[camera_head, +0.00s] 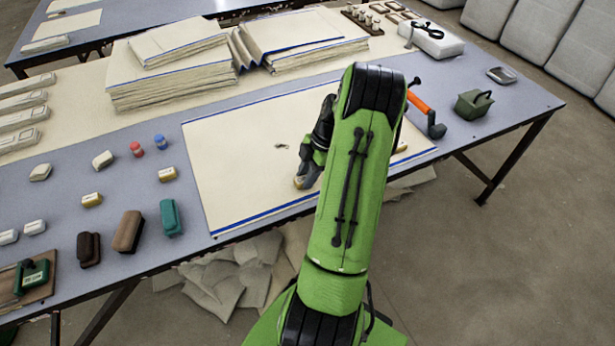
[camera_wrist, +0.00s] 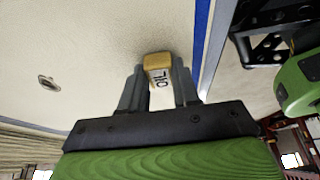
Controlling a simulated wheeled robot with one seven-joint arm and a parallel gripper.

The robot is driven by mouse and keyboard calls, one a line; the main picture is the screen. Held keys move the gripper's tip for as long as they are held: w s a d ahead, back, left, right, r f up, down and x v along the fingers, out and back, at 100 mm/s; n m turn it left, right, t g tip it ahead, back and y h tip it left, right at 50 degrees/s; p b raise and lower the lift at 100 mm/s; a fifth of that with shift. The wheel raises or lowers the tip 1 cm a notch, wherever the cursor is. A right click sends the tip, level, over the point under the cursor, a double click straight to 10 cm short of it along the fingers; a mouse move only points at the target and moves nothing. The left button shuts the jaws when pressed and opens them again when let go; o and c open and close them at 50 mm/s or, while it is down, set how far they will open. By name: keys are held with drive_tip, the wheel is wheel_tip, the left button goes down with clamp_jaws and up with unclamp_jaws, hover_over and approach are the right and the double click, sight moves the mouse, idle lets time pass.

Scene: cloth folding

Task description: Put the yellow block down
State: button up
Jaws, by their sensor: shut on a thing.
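My gripper (camera_head: 308,174) is low over the front part of the cream cloth (camera_head: 235,150) with blue edges, near its blue front edge. It is shut on the yellow block (camera_head: 299,184). In the wrist view the yellow block (camera_wrist: 157,66) sits between the two grey fingers of my gripper (camera_wrist: 158,82); its pale face has dark lettering. The cloth (camera_wrist: 100,35) shows beyond it, with the blue edge (camera_wrist: 201,30) to the right. I cannot tell whether the block touches the cloth. My arm hides part of the cloth.
A small dark mark (camera_head: 282,146) lies on the cloth. Folded cloth stacks (camera_head: 170,85) stand behind. Several small blocks (camera_head: 92,200) and brushes (camera_head: 129,231) lie to the left. An orange-handled tool (camera_head: 420,104) and a green box (camera_head: 473,104) are at the right.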

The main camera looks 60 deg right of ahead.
drive_tip(key=o, duration=1)
